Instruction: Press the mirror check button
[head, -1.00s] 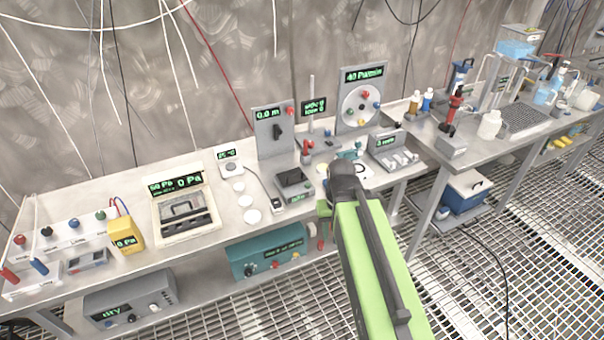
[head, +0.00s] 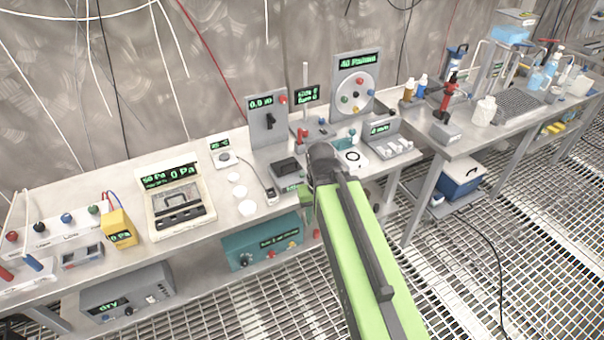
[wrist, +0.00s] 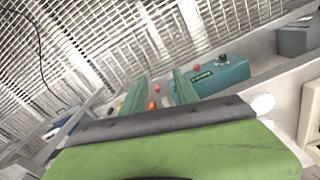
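No label naming a mirror check button is readable, so I cannot tell which button it is. A grey upright panel (head: 268,125) reading about 0.0 m has a black lever and a red button (head: 283,99) at its upper right. Right of it, a panel with a round white dial plate (head: 357,84) carries several coloured knobs or buttons. My gripper (head: 306,204) is partly hidden by my arm at the bench's front edge, in front of these panels. In the wrist view its two green fingers (wrist: 159,77) are apart with nothing held between them.
A teal box (head: 262,243) with knobs sits under the bench and also shows in the wrist view (wrist: 220,78). A yellow meter (head: 119,228) and a beige pressure case (head: 180,205) stand left. A second bench (head: 470,150) holds bottles. Grating floor lies in front.

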